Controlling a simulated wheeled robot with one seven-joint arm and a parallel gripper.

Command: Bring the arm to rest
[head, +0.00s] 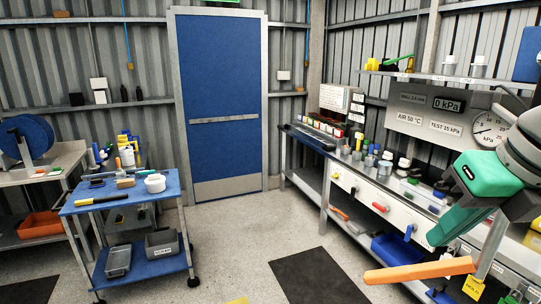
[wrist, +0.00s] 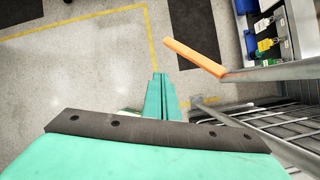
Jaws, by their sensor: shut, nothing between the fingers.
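My gripper (head: 434,238) is at the right of the head view, green, hanging down and to the left from my arm. In the wrist view its two green fingers (wrist: 161,97) lie side by side, shut, with nothing between them. The fingers are over open floor. An orange bar (head: 420,270) is just below the gripper in the head view. The bar also shows in the wrist view (wrist: 195,57), to the right of and beyond the fingers, apart from them in the picture. It joins a grey metal bar.
A workbench (head: 313,148) with bottles, valves and gauges runs along the right wall. A blue cart (head: 112,203) with tools stands at the left. A blue door (head: 222,100) is at the back. Dark mats (head: 318,277) lie on the floor. Metal racking (wrist: 265,130) is close at right in the wrist view.

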